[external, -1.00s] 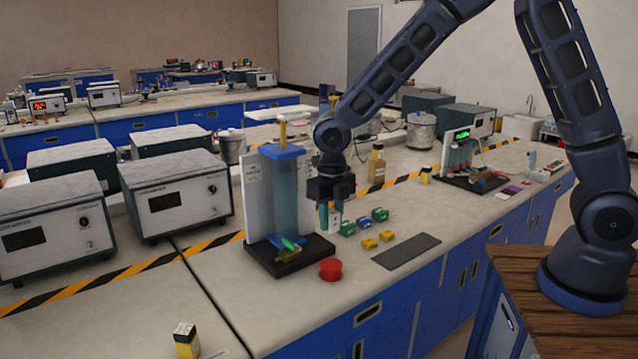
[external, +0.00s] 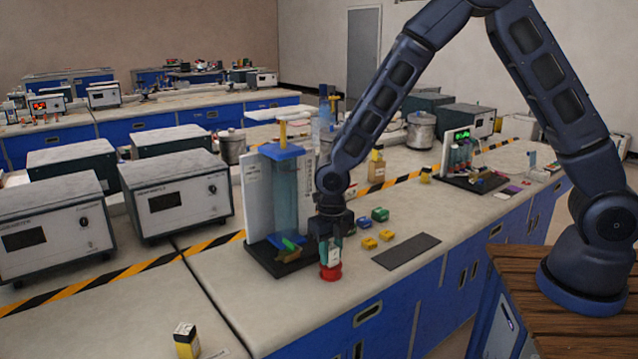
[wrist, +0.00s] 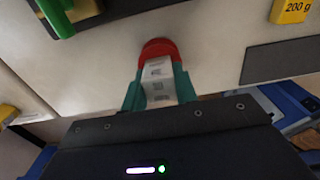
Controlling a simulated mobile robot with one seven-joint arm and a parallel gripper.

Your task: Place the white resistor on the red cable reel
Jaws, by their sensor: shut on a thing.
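My gripper (external: 331,249) is shut on the white resistor (external: 333,257), a pale block with dark printing. The white resistor (wrist: 158,82) also shows between the two teal fingers of my gripper (wrist: 160,88) in the wrist view. The red cable reel (external: 330,273) stands on the bench directly below the resistor in the external view. In the wrist view the red cable reel (wrist: 160,47) shows just beyond the resistor's far end and is partly hidden by it. I cannot tell whether the resistor touches the reel.
A black-based apparatus with a clear blue column (external: 285,200) stands close on the left. Yellow blocks (external: 369,243), a green block (external: 380,214) and a dark grey mat (external: 406,251) lie to the right. The bench in front of the reel is clear.

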